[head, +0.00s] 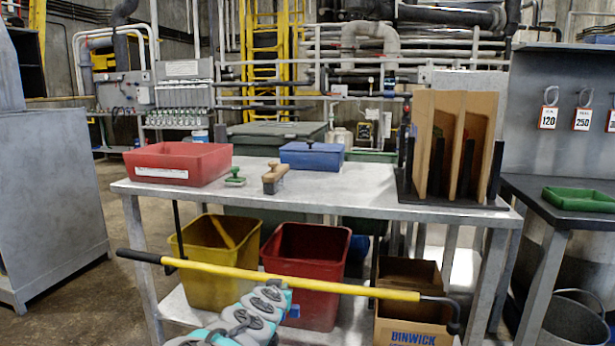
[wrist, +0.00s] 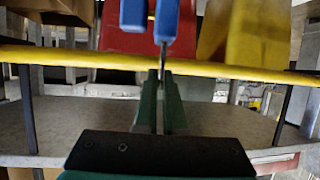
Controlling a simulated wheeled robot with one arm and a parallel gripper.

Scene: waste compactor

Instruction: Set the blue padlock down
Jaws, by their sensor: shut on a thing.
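In the wrist view, which looks upside down, the green fingers of my gripper (wrist: 162,82) are shut on a thin grey metal piece. It joins a blue body, the blue padlock (wrist: 167,20), at the top edge of the picture. A second blue part shows close beside it; I cannot tell whether it belongs to the same padlock. In the head view a small blue patch, likely the padlock (head: 293,311), shows in front of the red bin beside my teal and grey arm. My fingers cannot be made out there. The padlock is held below the tabletop's level.
A yellow bar (head: 300,278) crosses in front of the metal table (head: 345,190). Below are a yellow bin (head: 205,285), red bin (head: 305,250) and cardboard box (head: 412,325). The middle top is clear.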

